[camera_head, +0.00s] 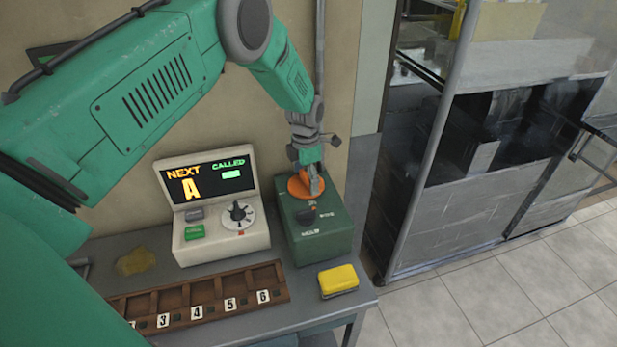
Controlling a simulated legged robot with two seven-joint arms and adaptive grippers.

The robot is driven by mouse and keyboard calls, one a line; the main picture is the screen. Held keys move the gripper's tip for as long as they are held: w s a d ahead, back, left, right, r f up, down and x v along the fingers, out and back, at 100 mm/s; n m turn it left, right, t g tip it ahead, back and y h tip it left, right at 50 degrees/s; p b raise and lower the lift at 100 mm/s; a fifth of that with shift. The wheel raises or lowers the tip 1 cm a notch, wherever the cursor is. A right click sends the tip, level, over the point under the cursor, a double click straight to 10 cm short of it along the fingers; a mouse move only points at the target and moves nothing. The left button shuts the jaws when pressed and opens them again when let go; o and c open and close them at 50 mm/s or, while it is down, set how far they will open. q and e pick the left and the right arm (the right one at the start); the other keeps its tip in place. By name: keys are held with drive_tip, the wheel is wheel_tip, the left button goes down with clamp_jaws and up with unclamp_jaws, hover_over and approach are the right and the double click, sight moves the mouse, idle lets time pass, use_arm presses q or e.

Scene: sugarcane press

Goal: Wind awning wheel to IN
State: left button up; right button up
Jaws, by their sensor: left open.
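An orange wheel (297,189) lies on top of a green box (334,236) at the right part of the table. My left gripper (314,184) is at the wheel from above, open, with its fingers over the wheel's right part. It covers some of the wheel, and I cannot tell whether the fingers touch it. My right gripper is not in view.
A cream console (258,243) with a lit NEXT/CALLED screen, buttons and a dial stands left of the box. In front are a numbered wooden rack (213,312) and a yellow block (338,281). A grey pole (319,50) rises behind. A metal-framed glass case (412,235) stands to the right.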

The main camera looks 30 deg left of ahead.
use_arm(q)
drive_tip(key=shift+a, duration=0.35)
drive_tip(key=c, duration=0.4)
drive_tip(key=shift+a, duration=0.2)
drive_tip(key=c, duration=0.5)
drive_tip(key=shift+s, duration=0.15)
drive_tip(key=shift+c, duration=1)
drive_tip(key=shift+d+r, duration=0.15)
drive_tip(key=shift+d, duration=0.2)
drive_tip(key=shift+c, duration=0.4)
drive_tip(key=shift+w+d+r, duration=0.1)
drive_tip(key=shift+w+d, duration=0.1)
drive_tip(key=shift+d, duration=0.25)
drive_tip(key=shift+a, duration=0.4)
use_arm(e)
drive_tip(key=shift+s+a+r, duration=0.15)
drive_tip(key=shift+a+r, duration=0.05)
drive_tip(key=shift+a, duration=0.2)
use_arm(q)
drive_tip(key=shift+d, duration=0.1)
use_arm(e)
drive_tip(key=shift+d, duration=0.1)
